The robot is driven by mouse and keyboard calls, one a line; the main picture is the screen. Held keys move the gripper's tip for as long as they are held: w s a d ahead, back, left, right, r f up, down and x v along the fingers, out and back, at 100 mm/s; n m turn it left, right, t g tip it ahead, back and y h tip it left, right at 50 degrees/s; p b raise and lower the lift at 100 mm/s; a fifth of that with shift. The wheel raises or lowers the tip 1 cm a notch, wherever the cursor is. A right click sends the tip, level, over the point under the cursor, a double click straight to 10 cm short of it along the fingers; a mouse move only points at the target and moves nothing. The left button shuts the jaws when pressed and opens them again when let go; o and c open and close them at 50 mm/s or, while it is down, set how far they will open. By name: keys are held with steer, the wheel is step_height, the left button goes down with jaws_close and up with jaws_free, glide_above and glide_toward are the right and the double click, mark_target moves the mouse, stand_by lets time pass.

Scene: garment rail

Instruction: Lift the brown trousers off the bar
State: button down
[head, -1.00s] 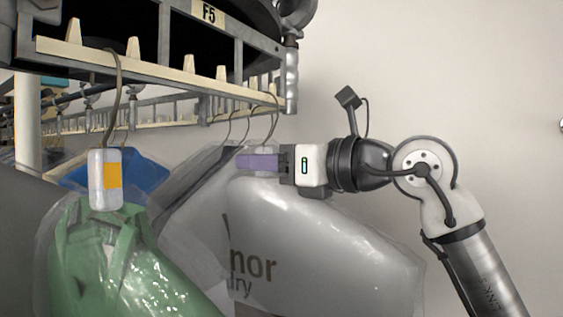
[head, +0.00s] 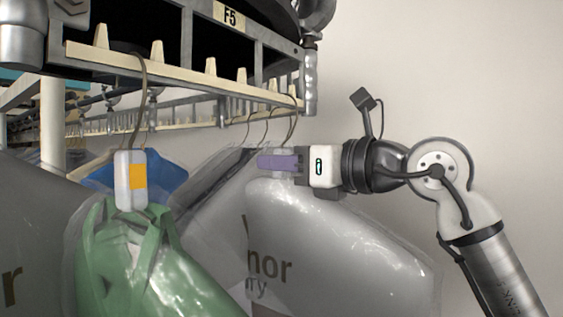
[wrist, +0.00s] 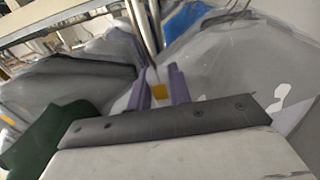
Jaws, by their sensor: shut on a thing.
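My gripper (head: 262,162) has purple fingers and is at the neck of a hanging garment in a grey and clear printed bag (head: 330,250), just under the bar (head: 215,92). In the wrist view the fingers (wrist: 156,75) are shut on a pale tag block with a yellow patch (wrist: 158,91), at the foot of a hanger hook (wrist: 140,30). In the head view the hook (head: 292,125) still reaches up to the bar. I cannot make out brown trousers; the bag hides its contents.
A green bagged garment (head: 150,260) with a white and orange tag block (head: 130,180) hangs at left, near a blue garment (head: 160,170) and other grey bags (head: 30,240). The wall side at right is free. A grey frame (head: 310,80) ends above my gripper.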

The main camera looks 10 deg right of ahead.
mark_target(284, 141)
steer(key=shift+r, duration=0.2)
steer(key=shift+r, duration=1.55)
steer(key=shift+d, duration=0.15)
steer(key=shift+v, duration=3.45)
steer(key=v, duration=1.1)
steer(key=shift+s+d, duration=0.25)
steer(key=shift+s, duration=0.05)
